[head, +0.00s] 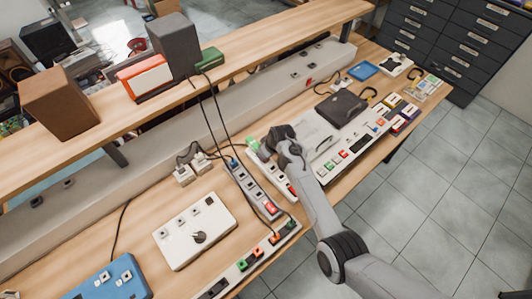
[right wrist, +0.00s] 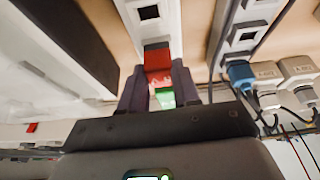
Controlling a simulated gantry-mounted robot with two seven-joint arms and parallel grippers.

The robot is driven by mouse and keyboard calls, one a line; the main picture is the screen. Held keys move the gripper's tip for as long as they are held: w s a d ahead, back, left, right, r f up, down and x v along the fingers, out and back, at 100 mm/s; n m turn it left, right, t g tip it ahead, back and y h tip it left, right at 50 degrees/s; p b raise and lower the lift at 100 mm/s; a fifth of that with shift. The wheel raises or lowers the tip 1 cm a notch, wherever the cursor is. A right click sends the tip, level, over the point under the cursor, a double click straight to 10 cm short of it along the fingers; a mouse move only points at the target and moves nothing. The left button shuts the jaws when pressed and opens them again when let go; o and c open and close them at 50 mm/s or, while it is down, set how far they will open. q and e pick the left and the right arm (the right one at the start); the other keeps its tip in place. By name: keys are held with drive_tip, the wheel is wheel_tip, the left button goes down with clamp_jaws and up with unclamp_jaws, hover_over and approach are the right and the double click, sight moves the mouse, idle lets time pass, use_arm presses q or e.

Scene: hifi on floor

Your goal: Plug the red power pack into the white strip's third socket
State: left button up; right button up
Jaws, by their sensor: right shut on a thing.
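The white strip (head: 277,179) lies on the bench in the head view, with a red piece near its near end and a green piece (head: 252,145) at its far end. My right gripper (head: 268,145) is low over the far end of this strip. In the right wrist view the right gripper (right wrist: 160,88) is shut on the red power pack (right wrist: 157,60), whose red side shows between the fingers beside a pale label and a green part. One socket of the white strip (right wrist: 131,8) shows past the pack. Whether the pack touches the strip is hidden. My left gripper is not in view.
A grey strip (head: 248,187) with a blue plug (head: 233,164) runs alongside, near white adapters (head: 184,174). A dark box (head: 342,108) and a long white panel (head: 350,150) lie to the right. A white box (head: 195,230) stands at the front left. Cables hang from the shelf.

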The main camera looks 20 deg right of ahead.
drive_tip(key=o, duration=1.1)
drive_tip(key=shift+c, duration=0.2)
drive_tip(key=shift+r, duration=0.1)
drive_tip(key=w+p+v, duration=0.2)
drive_tip(key=p+v, duration=0.7)
drive_tip(key=v, duration=0.7)
drive_tip(key=shift+a+r+p, duration=0.25)
drive_tip(key=shift+r+p, duration=0.1)
drive_tip(key=shift+r, duration=0.15)
drive_tip(key=shift+s, duration=0.1)
